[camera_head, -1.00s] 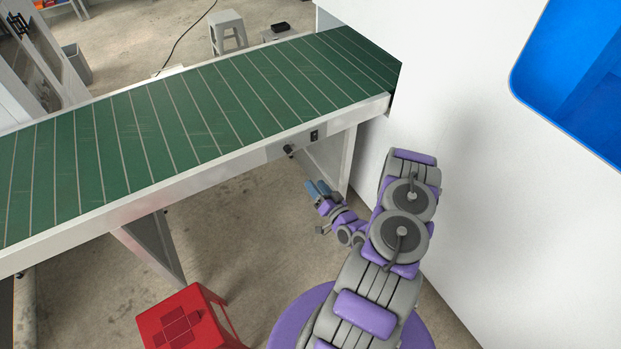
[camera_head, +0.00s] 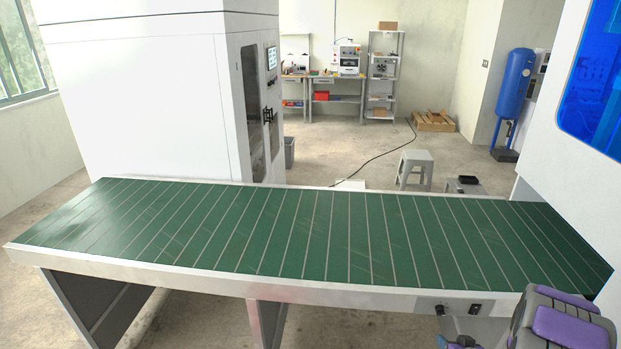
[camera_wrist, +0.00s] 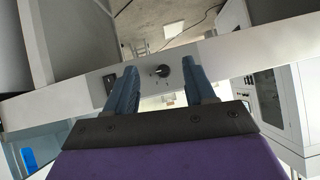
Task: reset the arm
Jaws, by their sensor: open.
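My gripper (camera_wrist: 159,72) shows in the wrist view with its two blue fingers apart and nothing between them. Past the fingers is the conveyor's pale side rail (camera_wrist: 225,52), with a dark round knob (camera_wrist: 162,71) that appears between the fingertips; I cannot tell how far off it is. In the head view only part of my purple and grey arm shows, at the lower right corner beside the conveyor's front edge. My gripper is mostly or wholly cut off there.
The green conveyor (camera_head: 300,235) spans the head view and is bare. A white machine with a blue window (camera_head: 600,95) stands at the right, and a large white cabinet (camera_head: 150,100) at the back left. A grey stool (camera_head: 414,160) stands behind the conveyor.

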